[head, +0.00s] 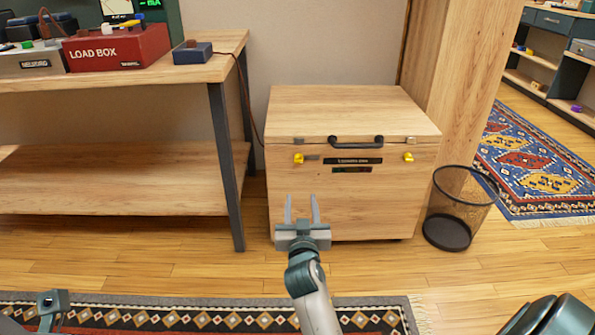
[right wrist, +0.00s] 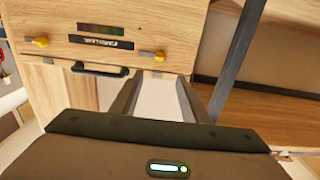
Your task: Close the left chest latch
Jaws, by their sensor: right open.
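The wooden chest (head: 354,195) stands against the wall with its lid down and a black handle (head: 356,141) at the front lid edge. The right latch (head: 408,157) is a similar yellow knob. My right gripper (head: 301,207) is open and empty, in front of the chest and below the left latch. In the right wrist view the chest appears upside down, with the left latch (right wrist: 158,56) just beyond the fingers, apart from them. My left gripper (head: 52,304) barely shows at the lower left.
A workbench (head: 120,82) with a red load box (head: 117,47) stands left of the chest; its dark leg (head: 226,165) is near. A wire-mesh bin (head: 457,212) stands at the chest's right. A patterned rug (head: 200,314) lies in front. The floor before the chest is clear.

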